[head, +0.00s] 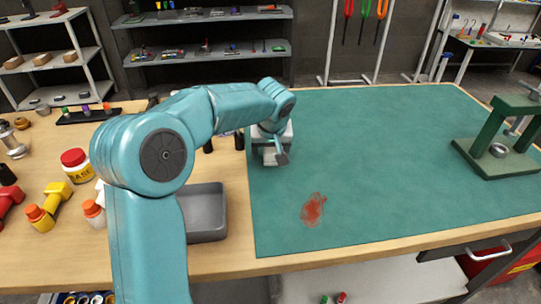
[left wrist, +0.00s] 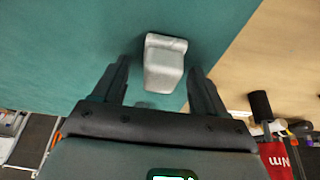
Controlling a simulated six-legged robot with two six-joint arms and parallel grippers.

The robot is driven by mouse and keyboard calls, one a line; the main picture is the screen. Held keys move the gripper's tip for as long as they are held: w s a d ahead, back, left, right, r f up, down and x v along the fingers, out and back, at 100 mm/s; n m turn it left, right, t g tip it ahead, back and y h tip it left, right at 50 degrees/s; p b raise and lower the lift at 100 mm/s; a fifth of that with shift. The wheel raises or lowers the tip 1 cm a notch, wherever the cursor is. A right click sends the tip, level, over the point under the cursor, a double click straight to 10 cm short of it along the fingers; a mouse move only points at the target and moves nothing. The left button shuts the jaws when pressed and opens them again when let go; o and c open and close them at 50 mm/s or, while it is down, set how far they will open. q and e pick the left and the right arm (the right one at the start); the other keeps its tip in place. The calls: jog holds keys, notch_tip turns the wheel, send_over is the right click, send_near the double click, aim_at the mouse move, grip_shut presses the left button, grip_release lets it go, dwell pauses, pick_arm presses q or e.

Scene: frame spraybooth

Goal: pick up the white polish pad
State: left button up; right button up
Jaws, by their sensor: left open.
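A pale grey-white block, which looks like the white polish pad (left wrist: 165,60), lies on the green mat (left wrist: 95,35) in the left wrist view. My left gripper (left wrist: 159,70) is open, with one dark finger on each side of the pad and gaps between them. In the head view, my left gripper (head: 272,156) points down over the left part of the mat (head: 390,130). There the gripper and wrist hide most of the pad, and I cannot make out its outline. My right gripper is in neither view.
A red smear (head: 313,209) marks the mat. A grey tray (head: 205,212) stands left of the mat, with bottles and a red jar (head: 76,166) farther left. A green stand (head: 502,145) is at the right. The mat's middle is clear.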

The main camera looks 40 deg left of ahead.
pick_arm(q)
jog(key=c, duration=1.1)
jog(key=shift+c, duration=0.2)
jog(key=shift+r, duration=0.1)
notch_tip(320, 180, up, 20)
jog(key=p, duration=0.5)
jog(key=shift+o, duration=0.5)
